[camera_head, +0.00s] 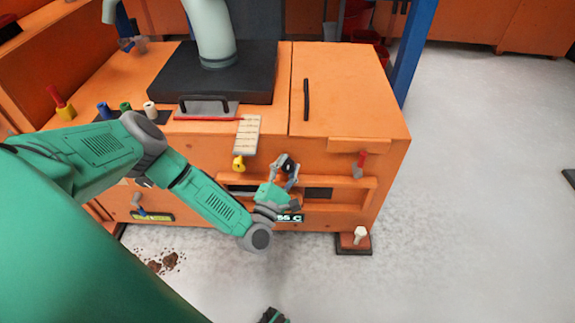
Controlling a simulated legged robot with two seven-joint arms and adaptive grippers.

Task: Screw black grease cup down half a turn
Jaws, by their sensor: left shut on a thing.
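The black grease cup (288,166) is a small dark round piece on the front of the orange machine housing (350,85). My left gripper (287,164) reaches up to it from below and is shut on it. The grey fingers lie around the cup and cover part of it. The cup is too small to tell how far it is screwed down.
A red-handled lever (360,162) is to the right. Colored knobs (125,107) stand at the upper left. Brown debris (165,262) lies on the otherwise open grey floor.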

